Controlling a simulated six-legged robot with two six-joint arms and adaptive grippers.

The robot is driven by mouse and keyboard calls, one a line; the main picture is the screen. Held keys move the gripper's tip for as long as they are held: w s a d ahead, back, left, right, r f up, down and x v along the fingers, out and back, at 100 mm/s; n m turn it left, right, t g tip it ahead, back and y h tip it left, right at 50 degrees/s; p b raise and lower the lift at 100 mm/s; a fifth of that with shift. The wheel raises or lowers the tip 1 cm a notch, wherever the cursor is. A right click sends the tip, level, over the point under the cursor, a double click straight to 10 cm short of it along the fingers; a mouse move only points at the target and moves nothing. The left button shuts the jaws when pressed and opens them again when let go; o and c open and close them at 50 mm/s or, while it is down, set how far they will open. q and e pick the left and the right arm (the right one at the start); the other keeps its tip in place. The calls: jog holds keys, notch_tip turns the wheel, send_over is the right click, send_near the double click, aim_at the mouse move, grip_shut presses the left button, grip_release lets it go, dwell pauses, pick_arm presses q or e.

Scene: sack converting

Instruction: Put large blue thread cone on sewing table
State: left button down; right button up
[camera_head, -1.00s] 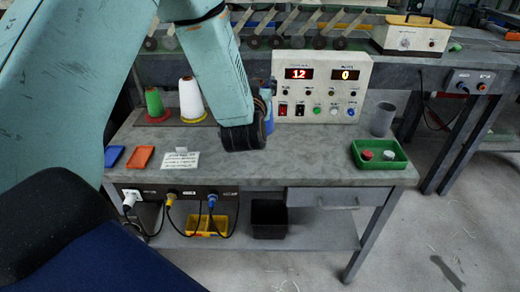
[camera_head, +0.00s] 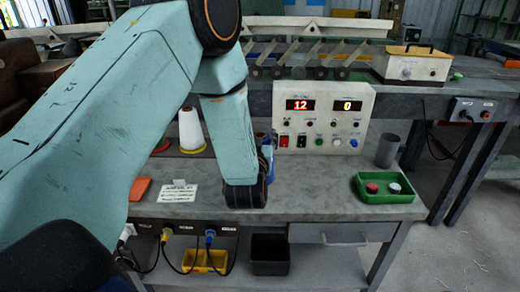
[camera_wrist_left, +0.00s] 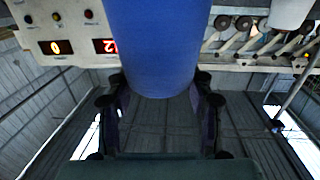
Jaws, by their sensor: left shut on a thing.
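My left gripper (camera_wrist_left: 159,82) is shut on the large blue thread cone (camera_wrist_left: 152,40), which stands up between its fingers in the left wrist view. In the head view, my wrist hides most of the cone; a blue strip of it (camera_head: 268,154) shows just right of the wrist. The wrist is over the middle of the grey sewing table (camera_head: 320,190), in front of the control panel. I cannot tell whether the cone touches the tabletop. My right gripper is not in view.
A white thread cone (camera_head: 190,130) stands at the table's back left. An orange tray (camera_head: 139,189) and a sign (camera_head: 177,193) lie at the front left. The control panel (camera_head: 322,118) stands behind. A grey cup (camera_head: 387,151) and green tray (camera_head: 385,197) are right. The table between is clear.

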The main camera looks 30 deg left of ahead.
pick_arm(q)
jog(key=f, duration=0.3)
jog(key=shift+w+a+f+b, duration=0.25)
jog(key=shift+b, duration=0.05)
jog(key=c, duration=1)
grip_release()
jog(key=shift+s+d, duration=0.1)
jog(key=shift+s, duration=0.05)
jog(key=o, duration=0.3)
jog(key=shift+s+d+r, duration=0.1)
jog(key=shift+s+r, duration=0.1)
jog(key=shift+s, duration=0.1)
jog(key=shift+o, duration=0.9)
jog(key=v, duration=1.1)
jog(key=shift+s+f, duration=0.15)
jog(key=shift+s, duration=0.05)
jog(key=shift+d, duration=0.15)
